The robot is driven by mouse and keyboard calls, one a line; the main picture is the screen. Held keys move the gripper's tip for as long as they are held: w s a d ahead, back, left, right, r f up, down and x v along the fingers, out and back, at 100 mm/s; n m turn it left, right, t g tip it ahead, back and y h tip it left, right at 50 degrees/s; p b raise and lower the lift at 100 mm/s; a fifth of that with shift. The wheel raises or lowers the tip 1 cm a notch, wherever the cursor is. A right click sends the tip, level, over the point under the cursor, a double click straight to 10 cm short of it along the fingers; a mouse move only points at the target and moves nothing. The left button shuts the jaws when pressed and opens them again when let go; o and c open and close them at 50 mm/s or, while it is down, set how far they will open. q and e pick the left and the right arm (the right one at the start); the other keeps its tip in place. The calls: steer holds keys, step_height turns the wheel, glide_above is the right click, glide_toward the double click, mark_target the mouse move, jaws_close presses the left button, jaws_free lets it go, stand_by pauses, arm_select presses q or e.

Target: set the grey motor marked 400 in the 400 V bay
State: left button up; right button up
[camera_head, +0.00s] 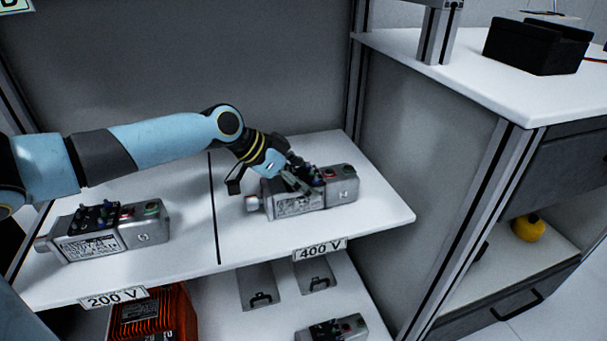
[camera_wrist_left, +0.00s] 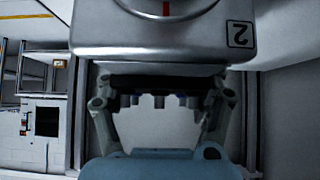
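A grey motor (camera_head: 300,205) with a shaft at its left end, dark connectors and a red button lies on the 400 V bay (camera_head: 380,215) of the shelf. Its side label is too small to read. My left gripper (camera_head: 300,178) is over its top by the connectors. No firm grip shows. A similar grey motor (camera_head: 105,232) lies in the 200 V bay (camera_head: 185,262). My right gripper is not in view.
A dark divider line (camera_head: 213,205) separates the bays. Below are an orange finned unit (camera_head: 155,315) and another grey motor (camera_head: 333,328). At the right, a white counter (camera_head: 450,75) carries a black box (camera_head: 535,45). A yellow object (camera_head: 528,228) sits beneath it.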

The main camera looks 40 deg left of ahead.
arm_select(q)
steer(key=o, duration=0.5)
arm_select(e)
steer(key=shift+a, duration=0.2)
arm_select(q)
steer(key=shift+r, duration=0.1)
steer(key=shift+s+r+p, duration=0.15)
steer(key=shift+r+p, duration=0.15)
steer(key=shift+p, duration=0.1)
steer(key=p+v, duration=0.8)
steer(key=v, duration=0.2)
steer(key=shift+s+a+r, duration=0.1)
steer(key=shift+s+r, duration=0.1)
steer(key=shift+r, duration=0.1)
steer(key=shift+s+a+r, duration=0.2)
steer(key=shift+s, duration=0.1)
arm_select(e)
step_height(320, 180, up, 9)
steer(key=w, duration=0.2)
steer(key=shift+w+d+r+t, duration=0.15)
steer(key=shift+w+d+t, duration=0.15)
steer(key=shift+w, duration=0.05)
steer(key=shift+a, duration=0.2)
